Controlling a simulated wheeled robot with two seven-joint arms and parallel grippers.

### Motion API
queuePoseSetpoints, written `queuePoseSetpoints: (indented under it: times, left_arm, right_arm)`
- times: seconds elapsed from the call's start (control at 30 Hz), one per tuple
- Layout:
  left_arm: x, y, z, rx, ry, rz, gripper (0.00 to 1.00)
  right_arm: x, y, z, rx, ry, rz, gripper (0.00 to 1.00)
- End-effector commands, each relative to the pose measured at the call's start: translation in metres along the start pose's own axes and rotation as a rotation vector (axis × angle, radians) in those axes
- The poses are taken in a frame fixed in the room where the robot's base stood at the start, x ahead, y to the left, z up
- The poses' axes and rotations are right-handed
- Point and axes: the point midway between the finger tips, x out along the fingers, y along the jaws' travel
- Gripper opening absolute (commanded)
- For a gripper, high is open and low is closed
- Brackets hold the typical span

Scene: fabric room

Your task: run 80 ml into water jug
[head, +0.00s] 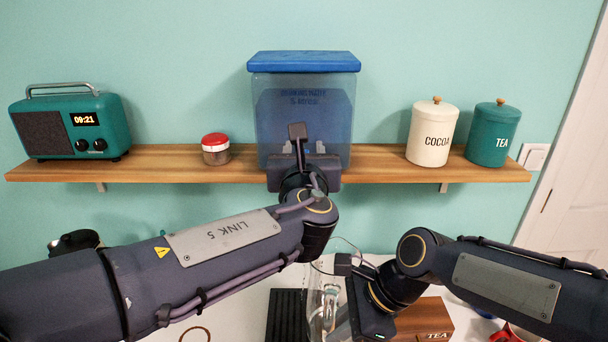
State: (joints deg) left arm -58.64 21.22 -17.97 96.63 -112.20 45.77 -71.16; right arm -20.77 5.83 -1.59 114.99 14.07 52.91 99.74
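The water dispenser (335,110) stands on the wooden shelf, a translucent blue tank with a blue lid and lettering reading drinking water, 5 litres. My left gripper (298,138) is raised against the view of its lower front. It hides any tap there, and whether it touches the tank is unclear. Its finger opening cannot be made out. A clear glass jug (315,298) stands low at the bottom centre, partly hidden by my arms. My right gripper (340,275) is beside the jug at its right. Its fingers are mostly hidden, so a hold on the jug cannot be confirmed.
The shelf (385,158) also holds a teal radio (100,120), a red-lidded jar (216,150), a cocoa canister (432,130) and a tea canister (493,130). Below, a black slatted tray (286,315) and a wooden tea box (432,318) flank the jug on the white table.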

Motion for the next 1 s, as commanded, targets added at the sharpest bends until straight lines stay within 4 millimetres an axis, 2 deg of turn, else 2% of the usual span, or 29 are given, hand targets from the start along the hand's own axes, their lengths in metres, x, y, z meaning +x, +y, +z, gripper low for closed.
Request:
queuePoseSetpoints:
  times: [0.1, 0.4, 0.7, 1.0]
  left_arm:
    - [0.0071, -0.0004, 0.0001, 0.001, 0.000, -0.001, 0.40]
    - [0.0084, -0.0002, 0.0002, 0.000, 0.000, -0.001, 0.39]
    - [0.0082, -0.0003, 0.0003, 0.000, 0.000, -0.001, 0.00]
    - [0.0098, 0.0010, 0.0012, -0.001, 0.027, 0.005, 0.00]
  right_arm:
    - [-0.0014, -0.0012, 0.0015, -0.003, -0.003, -0.006, 0.00]
    - [-0.0014, -0.0012, 0.0014, -0.003, -0.003, -0.006, 0.00]
    - [-0.0014, -0.0012, 0.0014, -0.003, -0.003, -0.006, 0.00]
    - [-0.0014, -0.0012, 0.0015, -0.003, -0.003, -0.006, 0.00]
